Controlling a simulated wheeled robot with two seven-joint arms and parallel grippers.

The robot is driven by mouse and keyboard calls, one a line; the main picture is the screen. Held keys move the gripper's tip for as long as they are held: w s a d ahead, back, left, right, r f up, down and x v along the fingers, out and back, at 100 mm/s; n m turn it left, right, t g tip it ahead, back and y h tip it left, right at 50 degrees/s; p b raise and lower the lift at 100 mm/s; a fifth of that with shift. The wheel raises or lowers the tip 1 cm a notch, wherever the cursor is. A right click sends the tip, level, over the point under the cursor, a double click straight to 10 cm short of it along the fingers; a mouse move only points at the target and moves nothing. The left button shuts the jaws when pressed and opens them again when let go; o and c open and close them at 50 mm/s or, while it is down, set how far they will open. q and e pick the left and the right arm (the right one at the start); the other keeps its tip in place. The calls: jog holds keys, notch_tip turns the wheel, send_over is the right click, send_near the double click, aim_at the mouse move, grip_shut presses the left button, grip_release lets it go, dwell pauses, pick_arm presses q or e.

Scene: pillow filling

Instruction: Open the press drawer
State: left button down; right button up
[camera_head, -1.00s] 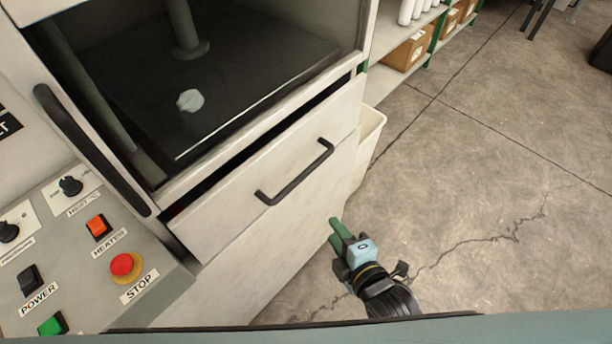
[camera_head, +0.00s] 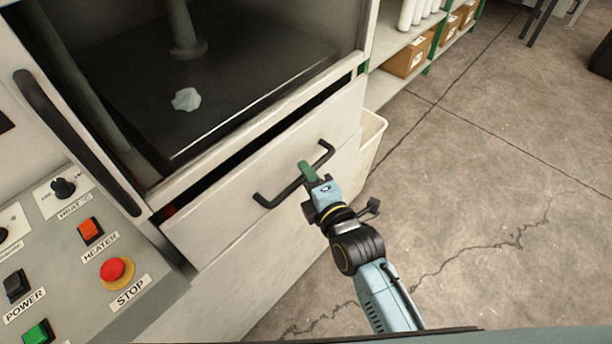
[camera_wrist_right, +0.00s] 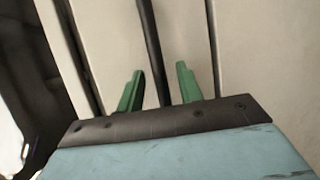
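The press drawer (camera_head: 225,215) is a white panel below the press chamber, with a dark gap along its top edge. Its black bar handle (camera_head: 280,194) runs diagonally across the front. My right gripper (camera_head: 307,172) is at the handle's right half. In the right wrist view the green fingers (camera_wrist_right: 158,88) are apart, with the dark handle bar (camera_wrist_right: 152,50) running between them. There is space between the bar and each finger. The gripper hides a part of the handle in the head view. My left gripper is not in view.
A control panel (camera_head: 75,250) with knobs and buttons is at the lower left. The press chamber holds a small white lump (camera_head: 186,99). A white bin (camera_head: 371,135) stands right of the drawer, near shelves with boxes (camera_head: 408,55).

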jog(key=shift+w+a+f, duration=0.15)
jog(key=shift+w+a, duration=0.05)
jog(key=shift+w, duration=0.45)
jog(key=c, duration=0.6)
grip_shut()
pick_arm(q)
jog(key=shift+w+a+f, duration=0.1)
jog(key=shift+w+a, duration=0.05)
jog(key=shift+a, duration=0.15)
